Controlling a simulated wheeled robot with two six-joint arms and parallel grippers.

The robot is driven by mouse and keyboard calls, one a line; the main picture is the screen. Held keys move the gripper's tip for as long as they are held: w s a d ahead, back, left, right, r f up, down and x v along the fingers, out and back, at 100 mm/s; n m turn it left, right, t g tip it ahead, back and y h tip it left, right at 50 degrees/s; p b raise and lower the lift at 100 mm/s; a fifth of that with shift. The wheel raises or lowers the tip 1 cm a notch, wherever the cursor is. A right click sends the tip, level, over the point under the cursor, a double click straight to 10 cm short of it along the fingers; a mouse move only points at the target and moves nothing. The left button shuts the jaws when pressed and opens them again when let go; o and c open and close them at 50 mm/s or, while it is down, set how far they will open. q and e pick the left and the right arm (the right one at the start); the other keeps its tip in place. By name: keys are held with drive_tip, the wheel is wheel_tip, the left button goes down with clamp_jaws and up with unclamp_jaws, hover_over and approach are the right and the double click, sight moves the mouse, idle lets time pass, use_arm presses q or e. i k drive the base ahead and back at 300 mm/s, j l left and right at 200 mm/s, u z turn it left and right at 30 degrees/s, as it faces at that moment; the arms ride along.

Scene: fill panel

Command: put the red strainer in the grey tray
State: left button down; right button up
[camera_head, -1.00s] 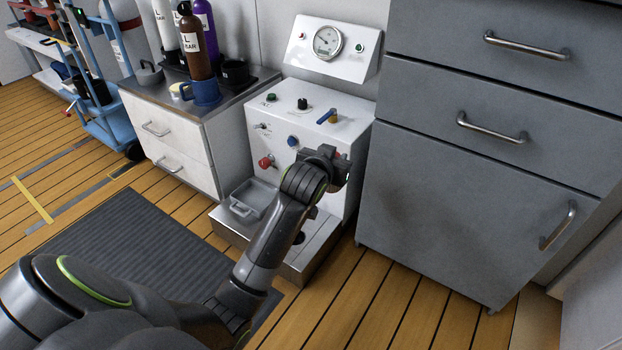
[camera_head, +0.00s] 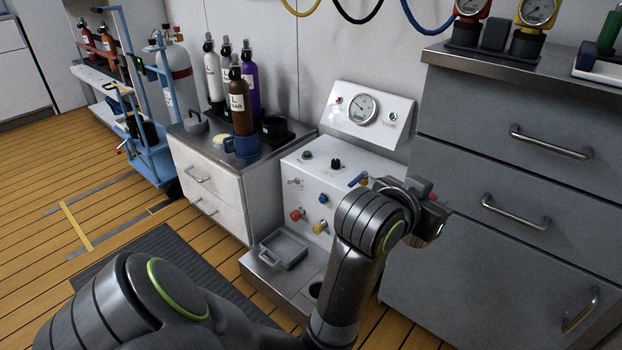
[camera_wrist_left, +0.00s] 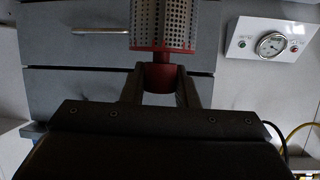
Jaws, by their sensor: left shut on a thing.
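My left gripper (camera_head: 428,218) is in front of the seam between the white panel and the grey drawer cabinet. In the left wrist view the gripper (camera_wrist_left: 160,84) is shut on the red end of the strainer (camera_wrist_left: 163,42), a perforated metal cylinder with red parts. The strainer's top runs out of that view. In the head view the gripper hides nearly all of it. The grey tray (camera_head: 266,257) is a small open, empty-looking tray on the metal ledge at the panel's foot, left of and below my gripper. My right gripper is not in view.
The white panel (camera_head: 300,172) has knobs and a gauge (camera_head: 362,108). The grey drawer cabinet (camera_head: 500,255) stands close on the right. A low cabinet (camera_head: 205,185) with bottles (camera_head: 240,105) stands left. A blue cart (camera_head: 150,160) is farther left. A dark mat (camera_head: 190,262) lies on the floor.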

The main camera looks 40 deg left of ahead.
sight(285, 250)
drive_tip(key=j+z, duration=0.2)
drive_tip(key=j, duration=0.2)
drive_tip(key=k+j+z, duration=0.2)
drive_tip(key=j, duration=0.15)
drive_tip(key=j+z, duration=0.2)
drive_tip(key=j, duration=0.2)
drive_tip(key=k+j+z, duration=0.1)
drive_tip(key=j+z, duration=0.15)
drive_tip(key=k+j, duration=0.15)
drive_tip(key=j, duration=0.2)
drive_tip(key=k+j, duration=0.1)
drive_tip(key=j, duration=0.3)
drive_tip(key=k+j, duration=0.15)
drive_tip(key=j, duration=0.2)
drive_tip(key=k+j, duration=0.15)
drive_tip(key=j, duration=0.25)
